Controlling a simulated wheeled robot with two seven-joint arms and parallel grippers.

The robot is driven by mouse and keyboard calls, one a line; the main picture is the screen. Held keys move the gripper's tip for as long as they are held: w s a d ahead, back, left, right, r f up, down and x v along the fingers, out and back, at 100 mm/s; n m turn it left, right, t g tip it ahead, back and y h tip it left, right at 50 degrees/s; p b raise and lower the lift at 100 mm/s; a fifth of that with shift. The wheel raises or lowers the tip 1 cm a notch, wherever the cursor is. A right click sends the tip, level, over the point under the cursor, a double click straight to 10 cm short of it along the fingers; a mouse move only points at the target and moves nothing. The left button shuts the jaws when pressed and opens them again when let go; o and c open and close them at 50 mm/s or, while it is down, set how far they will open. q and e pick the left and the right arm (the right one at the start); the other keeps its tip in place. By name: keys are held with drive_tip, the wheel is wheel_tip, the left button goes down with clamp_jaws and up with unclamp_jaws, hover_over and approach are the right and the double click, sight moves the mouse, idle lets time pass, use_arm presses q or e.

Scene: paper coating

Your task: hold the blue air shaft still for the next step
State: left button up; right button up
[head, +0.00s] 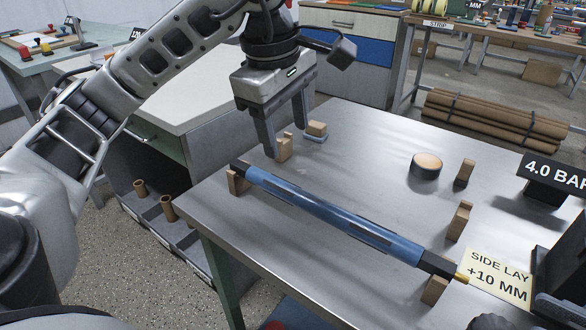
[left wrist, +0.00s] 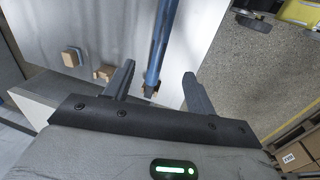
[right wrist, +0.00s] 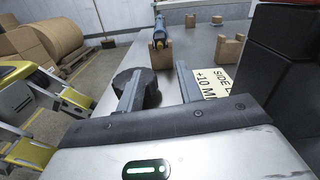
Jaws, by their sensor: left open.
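The blue air shaft (head: 335,218) lies across the steel table with its dark ends resting in wooden blocks (head: 237,182) and (head: 435,290). It also shows in the left wrist view (left wrist: 161,42), its near end in line with the gap between the fingers, and in the right wrist view (right wrist: 160,34). My left gripper (head: 288,138) is open and empty, above the table beyond the shaft's left end, apart from the shaft. My right gripper (right wrist: 158,68) has its fingers apart with nothing held, facing the shaft's other end from a distance. It does not show clearly in the head view.
Spare wooden blocks (head: 284,148) stand near my left fingers, and others (head: 459,222) are at the right. A round dark-sided puck (head: 426,166) sits on the table. A "SIDE LAY +10 MM" card (head: 498,276) and a "4.0 BAR" display (head: 555,178) are at the right. The table's middle is clear.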

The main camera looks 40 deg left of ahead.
sight(296, 191)
use_arm(q)
drive_tip(key=w+f, duration=0.1)
drive_tip(key=f, duration=0.8)
drive_tip(key=w+f, duration=0.1)
drive_tip(key=f, duration=0.4)
drive_tip(key=shift+w, duration=0.35)
clamp_jaws()
